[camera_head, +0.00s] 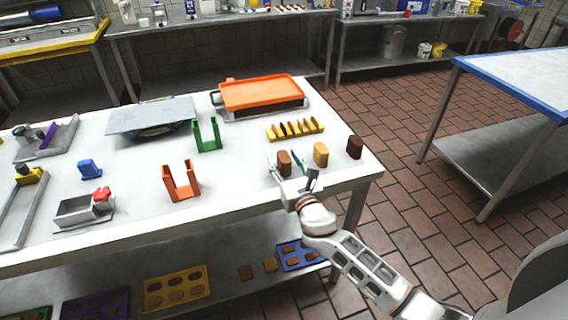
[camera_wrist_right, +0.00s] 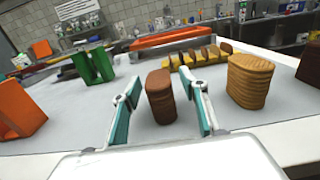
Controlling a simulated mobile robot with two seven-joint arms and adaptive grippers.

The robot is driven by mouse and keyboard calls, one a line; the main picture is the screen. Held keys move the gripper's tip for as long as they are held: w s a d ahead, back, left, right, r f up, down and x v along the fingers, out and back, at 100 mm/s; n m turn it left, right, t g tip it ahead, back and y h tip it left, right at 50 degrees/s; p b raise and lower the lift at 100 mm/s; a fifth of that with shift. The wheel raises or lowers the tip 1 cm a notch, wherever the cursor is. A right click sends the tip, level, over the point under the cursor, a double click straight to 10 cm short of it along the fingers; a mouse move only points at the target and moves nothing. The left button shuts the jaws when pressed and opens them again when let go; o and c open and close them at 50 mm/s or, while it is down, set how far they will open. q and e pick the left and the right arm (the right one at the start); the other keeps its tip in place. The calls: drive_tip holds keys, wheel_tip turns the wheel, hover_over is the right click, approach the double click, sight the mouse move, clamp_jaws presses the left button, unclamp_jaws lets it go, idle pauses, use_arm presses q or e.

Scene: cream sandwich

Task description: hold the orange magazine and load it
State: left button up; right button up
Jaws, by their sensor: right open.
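The orange magazine (camera_head: 182,182), an upright U-shaped holder, stands on the white table and looks empty. It also shows at the left of the right wrist view (camera_wrist_right: 18,103). My right gripper (camera_head: 292,172) is open at the table's right part. A brown biscuit stack (camera_head: 284,163) stands upright between its teal-padded fingers; in the right wrist view the stack (camera_wrist_right: 160,97) has a gap to each finger. A tan stack (camera_head: 320,154) and a dark brown stack (camera_head: 354,147) stand to its right. My left gripper is out of view.
A green magazine (camera_head: 207,135) stands behind the orange one. A yellow rack (camera_head: 295,130) lies behind the stacks, with an orange-topped tray (camera_head: 262,93) farther back. A grey device with a red knob (camera_head: 85,209) is at the left. The table is clear between the orange magazine and the stacks.

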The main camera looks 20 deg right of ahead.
drive_tip(key=shift+c, duration=0.4)
drive_tip(key=c, duration=1.1)
drive_tip(key=shift+r, duration=0.1)
